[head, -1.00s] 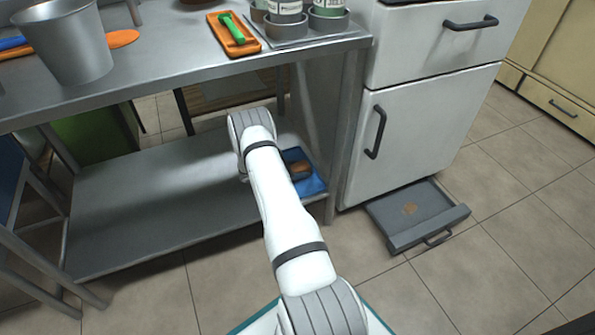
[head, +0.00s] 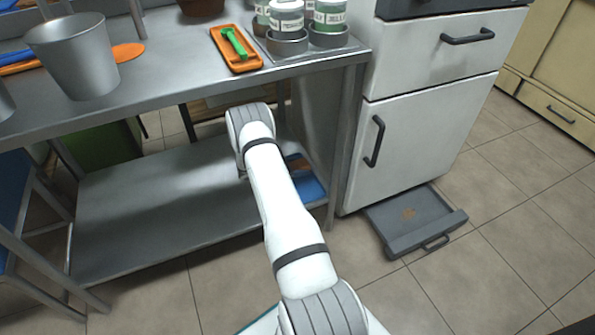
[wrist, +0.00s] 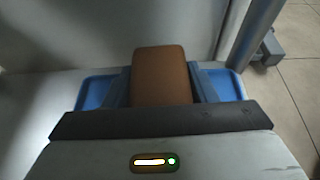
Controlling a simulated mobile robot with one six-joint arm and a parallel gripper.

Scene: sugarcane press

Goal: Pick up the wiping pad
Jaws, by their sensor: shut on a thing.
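The wiping pad (wrist: 161,78) is a brown block with rounded edges, seen in the wrist view between the two dark blue-grey fingers of my gripper (wrist: 162,88). The fingers are shut on its sides. A blue tray (wrist: 92,92) shows on both sides of the pad, below it; I cannot tell how far the pad is above the tray. In the head view, the blue tray (head: 311,188) sits at the right end of the table's lower shelf, and only a bit of brown shows beside my arm. My gripper is hidden behind the arm there.
The steel table's lower shelf (head: 150,210) is bare to the left. The tabletop (head: 170,75) above holds a bucket (head: 78,60), an orange tray (head: 236,50) and jars. A table leg (head: 340,140) stands close right of the blue tray. A grey drawer tray (head: 410,215) lies on the floor.

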